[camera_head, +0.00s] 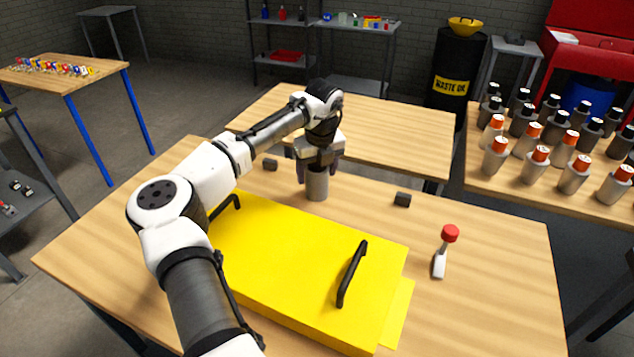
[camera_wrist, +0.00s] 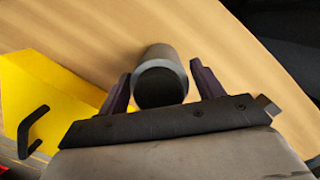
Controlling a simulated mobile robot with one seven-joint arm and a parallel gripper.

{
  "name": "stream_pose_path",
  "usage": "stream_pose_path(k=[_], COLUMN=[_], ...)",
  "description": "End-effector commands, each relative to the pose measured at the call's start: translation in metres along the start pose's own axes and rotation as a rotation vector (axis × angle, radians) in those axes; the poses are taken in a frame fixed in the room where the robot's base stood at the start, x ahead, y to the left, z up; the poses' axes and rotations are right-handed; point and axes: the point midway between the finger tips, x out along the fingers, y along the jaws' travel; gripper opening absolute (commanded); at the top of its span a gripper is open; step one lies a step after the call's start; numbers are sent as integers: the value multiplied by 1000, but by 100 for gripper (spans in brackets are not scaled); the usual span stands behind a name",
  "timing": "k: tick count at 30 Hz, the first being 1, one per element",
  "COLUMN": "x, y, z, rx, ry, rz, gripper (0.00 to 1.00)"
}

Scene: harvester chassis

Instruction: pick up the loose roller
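The loose roller is a grey cylinder (camera_head: 316,187) standing upright on the wooden table, just behind the yellow chassis cover. My gripper (camera_head: 317,172) is directly above it, pointing down, with its fingers on either side of the upper part. In the wrist view the roller (camera_wrist: 158,58) shows between the two dark fingers of my gripper (camera_wrist: 160,72), its dark round end facing the camera. The fingers are spread, and narrow gaps seem to show at the roller's sides. Contact cannot be made out. The roller's top is partly hidden by the gripper in the head view.
The yellow cover (camera_head: 290,262) with black handles (camera_head: 352,273) lies close in front of the roller. Small dark blocks (camera_head: 402,199) (camera_head: 270,164) sit on either side. A red-capped tool (camera_head: 444,251) is at the right. Bottles crowd another table (camera_head: 500,187).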

Motion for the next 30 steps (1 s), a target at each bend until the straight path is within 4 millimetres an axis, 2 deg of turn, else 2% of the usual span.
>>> stream_pose_path(k=[1,12,23,26,30], x=[0,-2,-7,-16,-38], y=[0,0,0,-1,-1], z=[0,0,2,3,7], rx=[0,0,0,0,-1], ry=[0,-2,-2,-4,-4], rz=[0,-1,-1,-2,-2], gripper=[60,13,13,13,13])
